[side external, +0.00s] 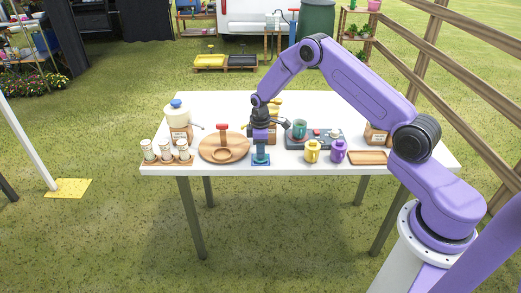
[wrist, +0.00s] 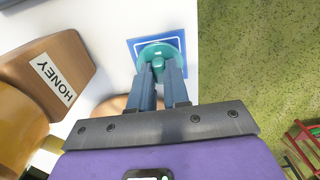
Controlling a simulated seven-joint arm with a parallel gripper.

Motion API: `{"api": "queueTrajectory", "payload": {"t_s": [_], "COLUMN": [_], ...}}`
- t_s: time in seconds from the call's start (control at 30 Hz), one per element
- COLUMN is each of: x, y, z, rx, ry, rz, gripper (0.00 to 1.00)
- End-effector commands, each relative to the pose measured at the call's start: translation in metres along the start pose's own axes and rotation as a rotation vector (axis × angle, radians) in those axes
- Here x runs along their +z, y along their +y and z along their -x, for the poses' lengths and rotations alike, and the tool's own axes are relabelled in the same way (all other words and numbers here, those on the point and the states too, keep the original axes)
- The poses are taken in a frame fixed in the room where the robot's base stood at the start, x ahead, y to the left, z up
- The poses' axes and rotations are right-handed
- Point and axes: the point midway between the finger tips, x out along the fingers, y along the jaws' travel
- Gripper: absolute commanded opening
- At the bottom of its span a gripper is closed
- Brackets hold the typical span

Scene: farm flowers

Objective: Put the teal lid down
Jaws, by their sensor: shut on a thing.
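My gripper (side external: 261,156) points down near the table's front edge, with its fingers shut on the knob of the teal lid. In the wrist view my gripper (wrist: 163,75) shows the knob between its fingertips. The round teal lid (wrist: 175,44) lies over a blue square mat (wrist: 133,44) with a white outline. In the side view the lid is small and low at the mat (side external: 254,163); whether it touches the mat or hovers just above is hard to tell. The fingers hide part of the lid.
A round wooden board (side external: 204,150) with a red-handled item stands left of my gripper. A yellow mug (side external: 312,152) and a purple mug (side external: 338,152) stand to the right, before a dark tray (side external: 293,144). A wooden HONEY block (wrist: 40,60) is close by in the wrist view.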

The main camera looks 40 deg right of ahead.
Motion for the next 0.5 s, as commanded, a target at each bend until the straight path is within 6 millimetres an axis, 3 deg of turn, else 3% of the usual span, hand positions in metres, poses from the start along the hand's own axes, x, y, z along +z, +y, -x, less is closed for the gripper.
{"api": "queueTrajectory", "payload": {"t_s": [0.37, 0.4, 0.43, 0.5], "x": [-0.0002, -0.0003, -0.0003, -0.0003], "y": [-0.0002, -0.0001, -0.0001, -0.0001], "z": [-0.0035, -0.0030, -0.0029, -0.0028], "rx": [0.000, 0.000, 0.000, 0.000], "ry": [0.000, 0.000, 0.000, 0.000], "rz": [0.000, 0.001, 0.000, 0.000], "gripper": [0.00, 0.29, 0.39, 0.41]}}
